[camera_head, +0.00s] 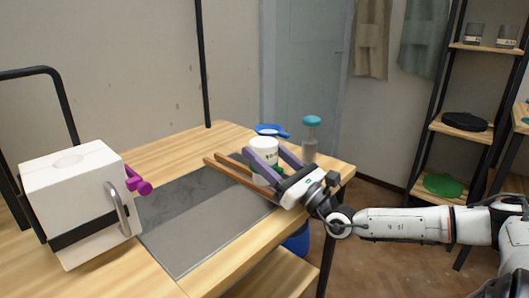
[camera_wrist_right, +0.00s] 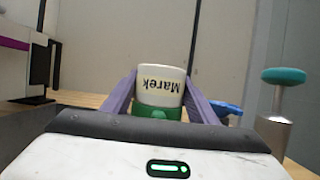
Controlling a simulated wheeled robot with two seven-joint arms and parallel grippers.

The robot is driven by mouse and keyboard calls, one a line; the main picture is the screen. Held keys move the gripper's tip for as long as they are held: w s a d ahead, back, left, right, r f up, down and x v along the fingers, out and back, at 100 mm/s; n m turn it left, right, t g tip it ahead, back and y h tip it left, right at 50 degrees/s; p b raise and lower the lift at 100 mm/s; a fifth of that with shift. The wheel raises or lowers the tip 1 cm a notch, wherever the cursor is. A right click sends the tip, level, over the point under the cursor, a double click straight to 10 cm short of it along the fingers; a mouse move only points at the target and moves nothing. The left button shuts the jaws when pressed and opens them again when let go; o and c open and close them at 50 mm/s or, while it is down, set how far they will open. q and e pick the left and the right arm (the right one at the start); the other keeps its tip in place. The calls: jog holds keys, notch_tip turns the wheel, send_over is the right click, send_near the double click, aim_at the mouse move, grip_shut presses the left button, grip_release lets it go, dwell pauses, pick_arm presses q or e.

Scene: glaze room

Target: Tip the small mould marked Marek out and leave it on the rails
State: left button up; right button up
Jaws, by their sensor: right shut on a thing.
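The small white mould (camera_head: 263,148) is between the fingers of my right gripper (camera_head: 266,157), which is shut on it, near the far right end of the worktable. In the right wrist view the mould (camera_wrist_right: 162,88) bears the name Marek, which reads upside down. A green band or part (camera_wrist_right: 158,112) shows at its lower end between the fingers. The brown wooden rails (camera_head: 232,174) lie beside and below the mould. I cannot tell whether the mould touches them. My left gripper is not in view.
A white box with a handle (camera_head: 75,195) stands left. A blue bucket (camera_head: 297,240) is below.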

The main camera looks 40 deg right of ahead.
jog(key=shift+r, duration=0.1)
jog(key=o, duration=1.5)
jog(key=shift+f, duration=0.2)
jog(key=shift+p+v, duration=0.3)
jog(key=shift+v, duration=0.5)
jog(key=p+v, duration=0.1)
jog(key=v, duration=0.2)
jog(key=p+v, duration=0.2)
jog(key=v, duration=0.2)
jog(key=shift+s+r, duration=0.1)
jog(key=shift+s, duration=0.25)
jog(key=shift+s+f, duration=0.2)
jog(key=shift+s, duration=0.2)
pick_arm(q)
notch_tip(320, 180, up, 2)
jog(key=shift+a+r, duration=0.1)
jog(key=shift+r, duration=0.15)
